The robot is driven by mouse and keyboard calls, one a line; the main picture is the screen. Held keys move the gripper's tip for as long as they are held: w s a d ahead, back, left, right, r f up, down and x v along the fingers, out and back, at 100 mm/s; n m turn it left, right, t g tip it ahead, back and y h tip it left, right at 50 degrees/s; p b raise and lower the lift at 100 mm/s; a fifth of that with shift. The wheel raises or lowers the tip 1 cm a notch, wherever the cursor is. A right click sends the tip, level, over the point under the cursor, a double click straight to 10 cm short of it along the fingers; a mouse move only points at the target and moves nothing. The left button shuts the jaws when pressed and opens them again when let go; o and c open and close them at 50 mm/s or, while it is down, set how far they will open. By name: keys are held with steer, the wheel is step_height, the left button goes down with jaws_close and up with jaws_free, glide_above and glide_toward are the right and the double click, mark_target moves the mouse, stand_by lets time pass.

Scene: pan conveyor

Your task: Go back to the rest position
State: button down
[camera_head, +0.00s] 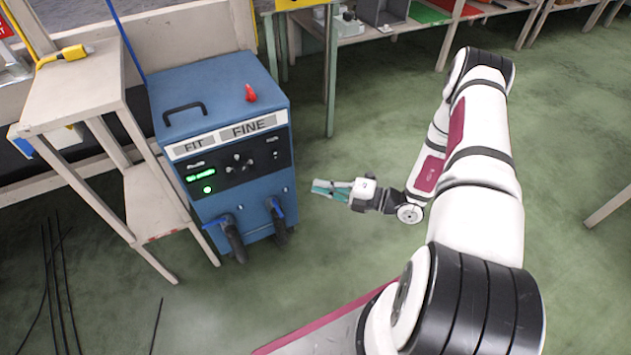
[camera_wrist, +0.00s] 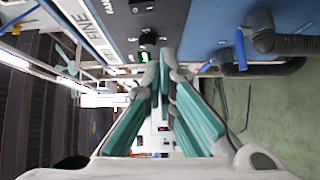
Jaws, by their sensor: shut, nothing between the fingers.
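My gripper (camera_head: 318,187) is in the middle of the head view, beside the right side of a blue machine and apart from it there. It points left, its teal fingers are together, and nothing is held. In the wrist view my gripper (camera_wrist: 165,70) shows its fingers meeting at the tips. The blue machine (camera_head: 270,90) has a panel marked FIT and FINE, green lit displays, a black handle and a red knob on top. Its blue side and hoses also show in the wrist view (camera_wrist: 205,30).
A light wooden stand (camera_head: 85,85) holds a yellow tool (camera_head: 62,57) left of the machine. Two dark hoses (camera_head: 233,240) hang at the machine's front. Benches (camera_head: 400,30) stand at the back. Dark rods (camera_head: 52,280) are at lower left. Green floor (camera_head: 580,130) is open at right.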

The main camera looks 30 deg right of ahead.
stand_by(0.4)
steer(key=s+a+r+n+g, duration=0.3)
steer(key=a+r+n+g, duration=0.15)
steer(key=r+n, duration=0.4)
steer(key=s+a+r+n+g, duration=0.3)
steer(key=a+r+n+g, duration=0.15)
steer(key=r+n, duration=0.45)
steer(key=s+a+r+n+g, duration=0.3)
steer(key=r+n+g, duration=0.3)
steer(key=r, duration=0.4)
steer(key=s+d+r+n+t+h, duration=0.1)
steer(key=s+r+n+h, duration=0.25)
steer(key=s+n, duration=0.4)
steer(key=s+d+r+n+t+h, duration=0.1)
steer(key=s+d+r+n+h, duration=0.15)
steer(key=s+n+h, duration=0.4)
steer(key=s+d+r+n+t+h, duration=0.1)
steer(key=s+r+n+h, duration=0.15)
steer(key=s+n, duration=0.6)
step_height(320, 180, up, 29)
steer(key=t+p, duration=0.4)
steer(key=p, duration=2.3)
steer(key=shift+s+d+r+m, duration=0.15)
steer(key=shift+s+r+m, duration=0.05)
steer(key=shift+s+m, duration=0.2)
